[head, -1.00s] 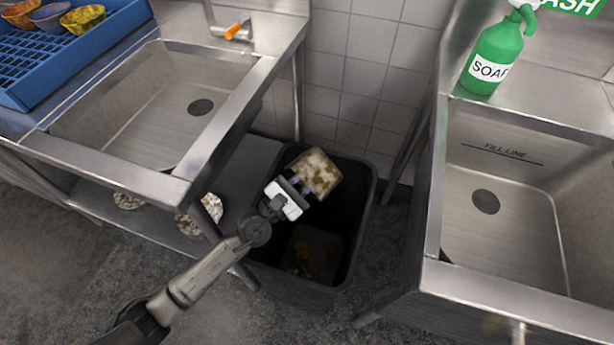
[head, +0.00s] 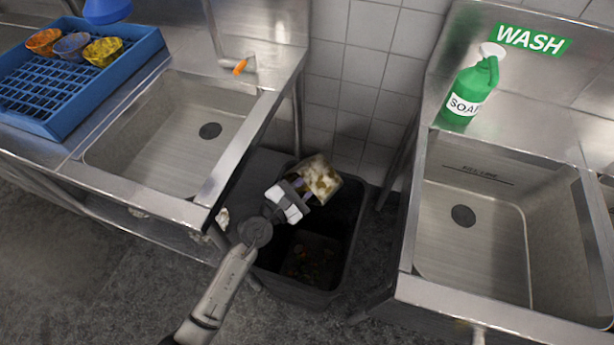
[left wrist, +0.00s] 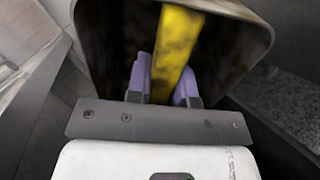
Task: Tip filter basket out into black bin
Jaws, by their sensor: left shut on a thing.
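The filter basket (head: 322,181), a boxy thing stained brown and white, hangs over the back of the black bin (head: 298,291). My left gripper (head: 299,186) is shut on it, coming from the front left. The basket looks tilted; which way its opening faces is hard to tell. In the left wrist view the purple finger pads (left wrist: 163,82) close on a yellow strip (left wrist: 176,50), with a dark, rimmed shape around it. Some small coloured scraps (head: 305,262) lie low in the bin. My right gripper is not in view.
A steel sink (head: 172,135) stands left of the bin, with a blue rack (head: 45,125) holding several cups. Another steel sink (head: 465,240) stands to the right, with a green soap bottle (head: 470,92) behind it. A tiled wall (head: 350,85) backs the bin.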

